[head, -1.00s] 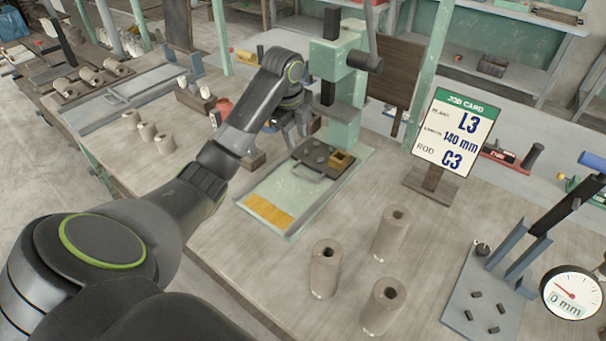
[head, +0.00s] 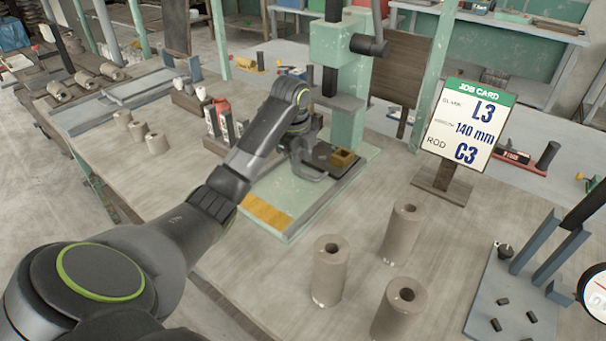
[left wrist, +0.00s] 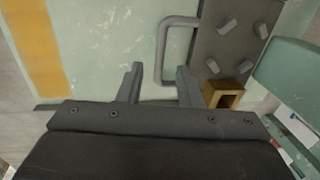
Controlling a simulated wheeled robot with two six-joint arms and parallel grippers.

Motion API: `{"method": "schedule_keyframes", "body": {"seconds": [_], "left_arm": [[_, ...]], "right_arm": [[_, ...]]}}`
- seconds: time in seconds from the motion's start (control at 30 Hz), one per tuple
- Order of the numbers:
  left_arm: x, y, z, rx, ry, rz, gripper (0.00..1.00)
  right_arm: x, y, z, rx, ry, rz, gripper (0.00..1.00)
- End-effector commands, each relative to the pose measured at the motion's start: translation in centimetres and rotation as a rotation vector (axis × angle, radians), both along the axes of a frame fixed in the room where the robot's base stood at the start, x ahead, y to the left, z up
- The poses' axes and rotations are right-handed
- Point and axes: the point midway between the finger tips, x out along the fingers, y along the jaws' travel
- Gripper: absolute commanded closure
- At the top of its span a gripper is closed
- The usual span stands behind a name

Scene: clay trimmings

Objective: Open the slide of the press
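The pale green press (head: 348,95) stands on the workbench with a long green base (head: 275,195) with a yellow patch at its near end. Its dark slide plate (left wrist: 230,50) lies at the foot of the column, with several small studs, a brass-coloured square block (head: 343,158) and a grey U-shaped handle (head: 310,174) on the near side. My left gripper (left wrist: 157,70) is open and empty over the base. In the left wrist view the handle (left wrist: 164,50) is just ahead of the fingers, apparently not gripped. My right gripper is not in view.
Several clay cylinders (head: 331,270) stand right of the press base. A job card (head: 466,130) on a wooden stand is behind them. Red and white bottles (head: 222,108) stand left of the press. A gauge fixture (head: 515,290) is at the right.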

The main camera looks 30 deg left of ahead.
Motion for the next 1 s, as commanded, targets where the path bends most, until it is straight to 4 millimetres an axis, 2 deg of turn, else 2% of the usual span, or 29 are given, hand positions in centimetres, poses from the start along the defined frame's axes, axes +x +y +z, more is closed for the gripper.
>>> {"method": "schedule_keyframes", "body": {"seconds": [0.03,0.23,0.6,0.83,1.0], "left_arm": [[0.1,0.0,-1.0,0.000,0.002,0.001,0.67],[0.6,0.0,-2.9,0.001,-0.001,0.000,0.67],[0.6,0.0,-3.5,0.002,-0.001,0.000,0.67],[0.6,0.0,-3.5,0.002,-0.001,0.000,0.98],[0.6,0.0,-3.5,0.002,-0.001,0.000,1.00]], "right_arm": [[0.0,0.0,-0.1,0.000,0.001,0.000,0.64],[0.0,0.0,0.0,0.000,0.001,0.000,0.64],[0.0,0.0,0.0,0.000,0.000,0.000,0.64],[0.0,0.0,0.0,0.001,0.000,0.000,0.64],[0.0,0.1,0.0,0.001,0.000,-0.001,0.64]]}}
